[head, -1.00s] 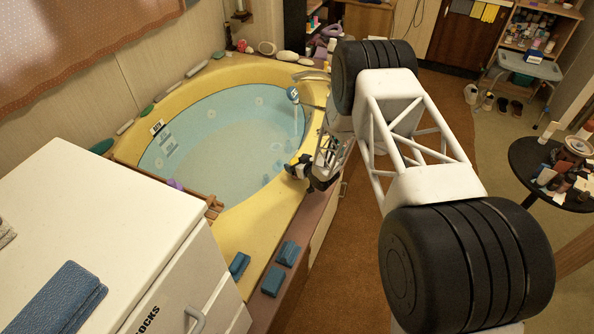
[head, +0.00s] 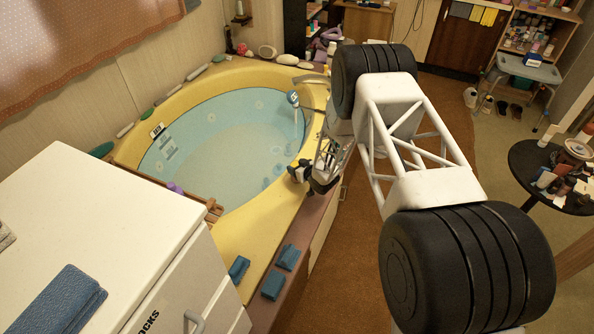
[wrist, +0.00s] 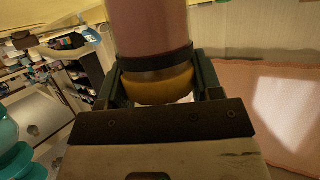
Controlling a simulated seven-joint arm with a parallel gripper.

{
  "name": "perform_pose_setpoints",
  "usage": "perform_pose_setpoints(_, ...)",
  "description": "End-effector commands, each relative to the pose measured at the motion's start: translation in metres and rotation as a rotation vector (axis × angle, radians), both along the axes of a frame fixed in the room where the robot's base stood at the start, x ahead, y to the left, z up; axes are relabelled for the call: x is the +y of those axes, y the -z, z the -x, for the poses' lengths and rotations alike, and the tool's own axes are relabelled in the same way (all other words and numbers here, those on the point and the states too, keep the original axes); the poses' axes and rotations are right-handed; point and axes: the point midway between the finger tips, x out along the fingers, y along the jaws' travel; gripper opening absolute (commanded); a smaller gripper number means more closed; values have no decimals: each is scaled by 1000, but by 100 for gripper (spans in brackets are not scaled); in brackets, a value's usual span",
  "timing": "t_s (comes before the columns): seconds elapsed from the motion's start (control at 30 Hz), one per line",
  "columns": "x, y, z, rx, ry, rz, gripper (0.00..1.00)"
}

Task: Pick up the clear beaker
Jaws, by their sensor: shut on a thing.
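My gripper (head: 310,178) is over the tub's near right rim in the head view, small and partly hidden by my arm. In the wrist view my gripper (wrist: 157,68) has its two dark fingers on either side of a rounded thing, which I take to be the clear beaker (wrist: 152,32). It looks pinkish above and yellowish at its rounded end, with a dark band between. My gripper is shut on it. I cannot make out the beaker's outline in the head view.
The yellow corner tub (head: 258,222) holds water. A white cabinet (head: 95,215) stands at the left. A round dark table (head: 530,170) with clutter is at the right. Brown floor (head: 345,260) is open beside the tub.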

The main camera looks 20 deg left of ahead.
Motion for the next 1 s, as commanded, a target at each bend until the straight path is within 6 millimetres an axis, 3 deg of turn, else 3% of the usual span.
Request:
perform_pose_setpoints(0.57, 0, -11, 0, -1, 0, 0, 31)
perform_pose_setpoints(1.0, 0, -37, 0, -1, 0, 0, 31)
